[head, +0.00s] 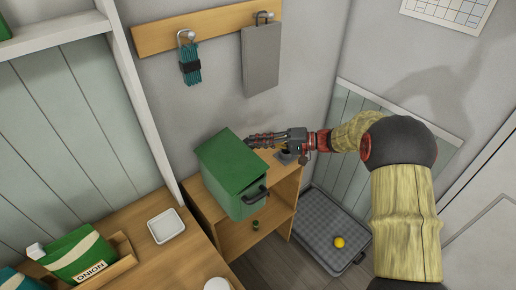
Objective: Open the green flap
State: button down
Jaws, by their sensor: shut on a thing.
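A green box (236,206) with a dark handle on its front stands on top of a low wooden shelf unit, in the middle of the head view. Its green flap (232,163) forms the sloping top panel. My gripper (250,140) reaches in from the right and is shut at the flap's far right edge. The fingertips are partly hidden by the flap, so the exact grip does not show. I cannot tell how far the flap is raised.
A wooden counter at lower left holds a white dish (166,226) and a green onion bag (78,256) in a wooden tray. A grey crate (318,218) with a yellow ball (339,242) stands on the floor at right. A grey board (261,59) and teal leash (190,66) hang above.

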aim_at(241, 153)
jog(key=s+a+r+n+t+h+b, duration=0.2)
jog(key=s+a+r+n+h, duration=0.4)
jog(key=a+r, duration=0.8)
jog(key=shift+s+a+t+h+b, duration=0.25)
jog(key=shift+s+t+h, duration=0.25)
jog(key=shift+s+h, duration=1.1)
jog(key=shift+s, duration=0.1)
jog(key=c, duration=2.1)
grip_release()
jog(key=shift+o, duration=0.5)
jog(key=v, duration=1.2)
